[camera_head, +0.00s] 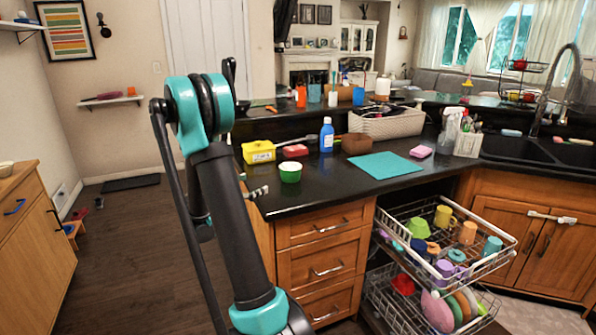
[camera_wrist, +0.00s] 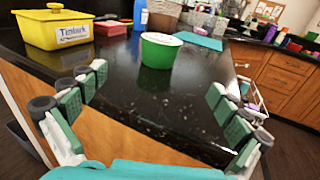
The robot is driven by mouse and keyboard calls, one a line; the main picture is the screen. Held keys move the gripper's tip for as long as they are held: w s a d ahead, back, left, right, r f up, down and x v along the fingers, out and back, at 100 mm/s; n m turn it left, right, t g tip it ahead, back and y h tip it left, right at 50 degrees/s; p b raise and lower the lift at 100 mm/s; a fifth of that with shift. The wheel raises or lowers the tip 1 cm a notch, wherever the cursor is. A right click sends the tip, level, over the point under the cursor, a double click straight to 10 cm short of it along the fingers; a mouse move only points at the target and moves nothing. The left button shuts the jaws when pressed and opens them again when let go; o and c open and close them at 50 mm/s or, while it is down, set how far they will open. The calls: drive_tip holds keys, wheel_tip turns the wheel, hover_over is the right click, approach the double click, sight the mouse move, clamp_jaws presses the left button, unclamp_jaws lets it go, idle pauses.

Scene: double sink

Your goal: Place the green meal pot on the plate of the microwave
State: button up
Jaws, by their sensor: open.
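In the head view my arm hides most of the gripper. No microwave or plate of it shows in either view.
A teal mat (camera_head: 374,165) lies to the right. Pulled-out dish racks (camera_head: 500,232) hold dishes below the counter.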

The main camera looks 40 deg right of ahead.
sight(282, 170)
drive_tip(key=d, duration=0.4)
drive_tip(key=w+d, duration=0.1)
drive_tip(key=d, duration=0.3)
drive_tip(key=w+d, duration=0.1)
drive_tip(key=d, duration=0.4)
drive_tip(key=shift+w+r, duration=0.15)
drive_tip(key=shift+w+d, duration=0.15)
drive_tip(key=shift+d, duration=1.2)
drive_tip(key=shift+w+d, duration=0.1)
drive_tip(key=shift+d, duration=1.2)
drive_tip(key=c, duration=1.7)
